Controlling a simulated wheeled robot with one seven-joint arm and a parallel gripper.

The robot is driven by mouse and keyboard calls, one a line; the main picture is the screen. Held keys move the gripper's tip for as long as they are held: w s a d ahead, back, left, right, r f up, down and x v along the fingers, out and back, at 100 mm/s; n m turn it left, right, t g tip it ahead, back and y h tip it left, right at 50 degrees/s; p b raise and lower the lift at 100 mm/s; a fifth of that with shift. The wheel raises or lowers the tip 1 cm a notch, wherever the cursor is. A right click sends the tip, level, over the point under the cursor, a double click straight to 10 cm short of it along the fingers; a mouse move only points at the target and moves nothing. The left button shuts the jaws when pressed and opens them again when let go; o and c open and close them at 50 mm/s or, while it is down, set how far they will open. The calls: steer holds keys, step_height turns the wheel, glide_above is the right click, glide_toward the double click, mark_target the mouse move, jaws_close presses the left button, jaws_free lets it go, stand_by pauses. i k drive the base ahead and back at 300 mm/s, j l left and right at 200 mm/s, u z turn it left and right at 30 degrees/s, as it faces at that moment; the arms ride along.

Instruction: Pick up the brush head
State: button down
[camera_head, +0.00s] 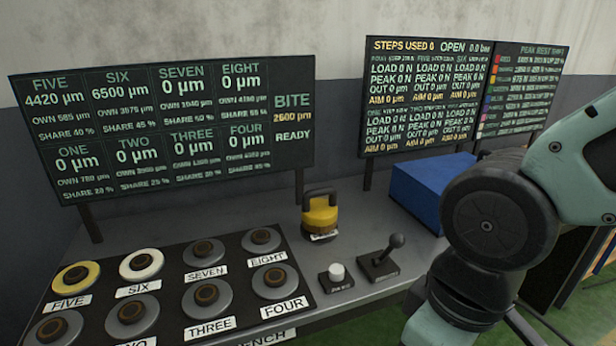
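A yellow block with a dark arched handle on top (320,214) stands upright on the grey bench, behind the button panel. It has a dark lower part and a small white label at its base. It may be the brush head, but I cannot tell for certain. Nothing touches it. My arm crosses the right side of the view, to the right of this block and apart from it. My gripper is not in view.
A black panel (178,278) with several round labelled buttons fills the front left. A white push button (336,273) and a black lever (388,257) stand right of it. A blue box (425,190) sits behind my arm. Dark display boards (170,130) stand along the back.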

mark_target(318, 216)
steer(key=i+l, duration=0.1)
steer(key=i, duration=0.3)
steer(key=i+l, duration=0.15)
steer(key=i, duration=0.25)
steer(key=i+l, duration=0.1)
steer(key=i, duration=0.25)
steer(key=u, duration=0.05)
